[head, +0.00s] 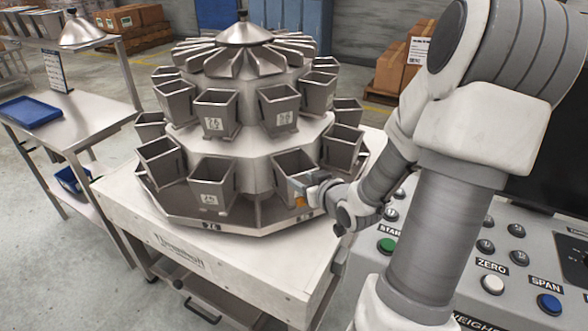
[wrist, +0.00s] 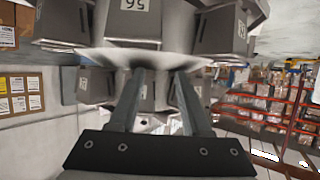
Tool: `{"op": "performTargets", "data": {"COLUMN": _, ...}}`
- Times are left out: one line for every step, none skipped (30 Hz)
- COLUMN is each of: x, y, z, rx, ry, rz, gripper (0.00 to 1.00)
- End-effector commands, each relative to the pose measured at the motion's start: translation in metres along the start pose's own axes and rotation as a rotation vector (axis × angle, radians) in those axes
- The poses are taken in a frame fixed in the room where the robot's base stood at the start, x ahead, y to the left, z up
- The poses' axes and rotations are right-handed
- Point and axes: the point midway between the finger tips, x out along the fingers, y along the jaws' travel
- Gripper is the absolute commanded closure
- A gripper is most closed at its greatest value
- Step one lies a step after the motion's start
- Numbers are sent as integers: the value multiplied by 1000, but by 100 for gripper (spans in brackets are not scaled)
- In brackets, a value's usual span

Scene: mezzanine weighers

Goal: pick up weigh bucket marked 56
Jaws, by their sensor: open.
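The weigh bucket marked 56 (wrist: 138,18) is at the top middle of the wrist view, its label upside down and its body cut off by the frame edge. In the head view I cannot read the small labels surely enough to match it. My gripper (head: 303,190) is in front of a lower-tier steel bucket (head: 291,163), whose front it partly covers. In the wrist view my gripper (wrist: 158,72) shows two spread fingers with nothing held between them. Whether the fingers touch any bucket cannot be told.
The round weigher carries two tiers of close-set buckets, including an upper front one (head: 284,108) and a lower one (head: 212,182) left of my gripper. A control panel (head: 487,262) with buttons is at right. A side table (head: 75,125) with a blue tray (head: 30,112) is at left.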

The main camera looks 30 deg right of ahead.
Motion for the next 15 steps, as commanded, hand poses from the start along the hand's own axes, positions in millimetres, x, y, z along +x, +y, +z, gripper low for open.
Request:
{"op": "performTargets", "data": {"x": 2, "y": -1, "z": 0, "rx": -2, "ry": 7, "rz": -2, "gripper": 52}}
{"op": "performTargets", "data": {"x": 5, "y": -1, "z": 1, "rx": -3, "ry": 10, "rz": -3, "gripper": 52}}
{"op": "performTargets", "data": {"x": 11, "y": -1, "z": 1, "rx": -3, "ry": 12, "rz": -4, "gripper": 52}}
{"op": "performTargets", "data": {"x": 16, "y": -1, "z": 1, "rx": -4, "ry": 12, "rz": -5, "gripper": 52}}
{"op": "performTargets", "data": {"x": 22, "y": -2, "z": 2, "rx": -4, "ry": 11, "rz": -5, "gripper": 52}}
{"op": "performTargets", "data": {"x": 31, "y": -2, "z": 2, "rx": -3, "ry": 12, "rz": -7, "gripper": 52}}
{"op": "performTargets", "data": {"x": 38, "y": -2, "z": 2, "rx": -3, "ry": 12, "rz": -6, "gripper": 52}}
{"op": "performTargets", "data": {"x": 45, "y": -2, "z": 2, "rx": -3, "ry": 11, "rz": -6, "gripper": 52}}
{"op": "performTargets", "data": {"x": 54, "y": -2, "z": 2, "rx": -2, "ry": 11, "rz": -5, "gripper": 52}}
{"op": "performTargets", "data": {"x": 60, "y": -2, "z": 2, "rx": -3, "ry": 11, "rz": -6, "gripper": 52}}
{"op": "performTargets", "data": {"x": 67, "y": -1, "z": 1, "rx": -3, "ry": 11, "rz": -5, "gripper": 52}}
{"op": "performTargets", "data": {"x": 76, "y": -2, "z": 2, "rx": -2, "ry": 10, "rz": -5, "gripper": 52}}
{"op": "performTargets", "data": {"x": 82, "y": -2, "z": 1, "rx": -3, "ry": 11, "rz": -5, "gripper": 52}}
{"op": "performTargets", "data": {"x": 88, "y": -1, "z": 0, "rx": -2, "ry": 11, "rz": -4, "gripper": 52}}
{"op": "performTargets", "data": {"x": 95, "y": -2, "z": 0, "rx": -2, "ry": 10, "rz": -5, "gripper": 52}}
